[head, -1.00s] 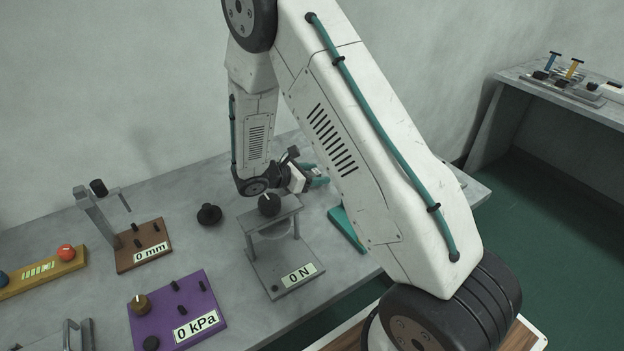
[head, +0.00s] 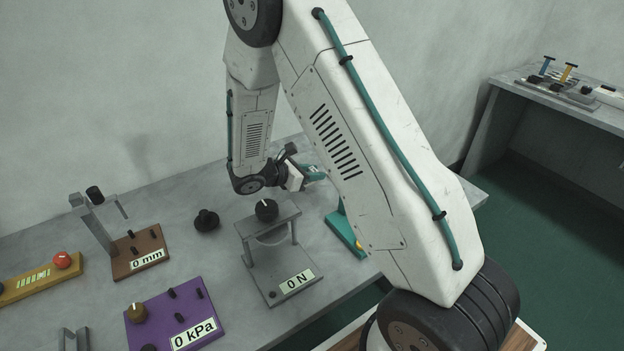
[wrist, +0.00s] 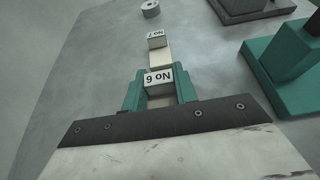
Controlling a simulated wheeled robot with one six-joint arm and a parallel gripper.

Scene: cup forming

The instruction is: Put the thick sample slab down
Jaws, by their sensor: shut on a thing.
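My gripper (wrist: 160,88) has its two teal fingers shut on a pale slab (wrist: 158,80) with a white label that reads upside down, seemingly "No 6". A second pale block (wrist: 157,42), with a similar label, seemingly "No 7", stands just beyond it. A cream strip shows between the two labels; I cannot tell which piece it belongs to. Whether the held slab touches the grey bench is unclear. In the head view my gripper (head: 315,173) is over the back of the bench, beyond the "0 N" press, partly behind my upper arm, and the slab is hard to make out.
The grey "0 N" press (head: 268,235) stands in front of my gripper. A teal device (head: 345,235) is to its right, also close by in the wrist view (wrist: 283,75). A small grey cylinder (wrist: 150,9) lies farther off. Bare bench shows left of my fingers.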

